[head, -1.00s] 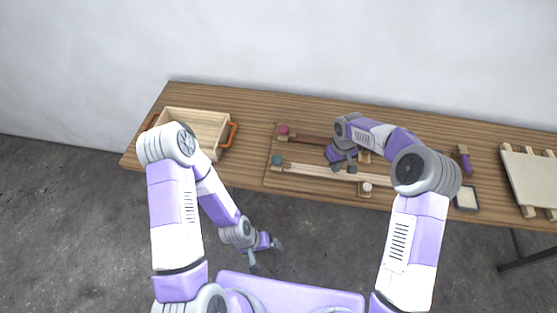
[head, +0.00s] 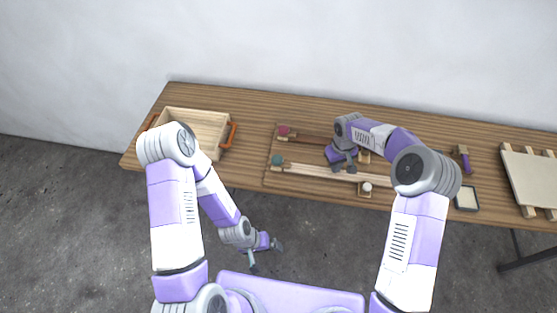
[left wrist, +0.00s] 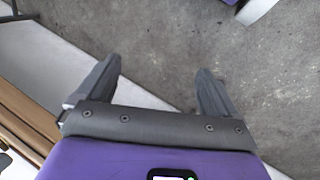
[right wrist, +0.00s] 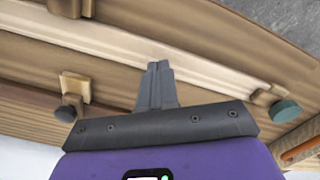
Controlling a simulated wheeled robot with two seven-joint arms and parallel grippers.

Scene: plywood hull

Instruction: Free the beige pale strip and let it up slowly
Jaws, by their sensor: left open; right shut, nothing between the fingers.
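The beige pale strip (head: 315,172) lies along the board on the table, its left end near a teal knob (head: 277,160). In the right wrist view the strip (right wrist: 220,72) runs straight across, with a small wooden block (right wrist: 265,97) and the teal knob (right wrist: 287,112) by it at right. A dark grey knob (right wrist: 68,110) and another block (right wrist: 76,86) are at left. My right gripper (right wrist: 158,66) is shut and empty, its tips at the strip's edge; contact is unclear. It hides part of the strip in the head view. My left gripper (head: 266,256) is open over the floor.
A dark brown strip (head: 312,139) with a red knob (head: 283,130) lies behind. A white knob (head: 366,186) sits at the board's front. A wooden tray (head: 222,117) stands left; a purple-handled tool (head: 465,163), small dark-edged tray (head: 478,200) and slatted panel (head: 530,180) are right.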

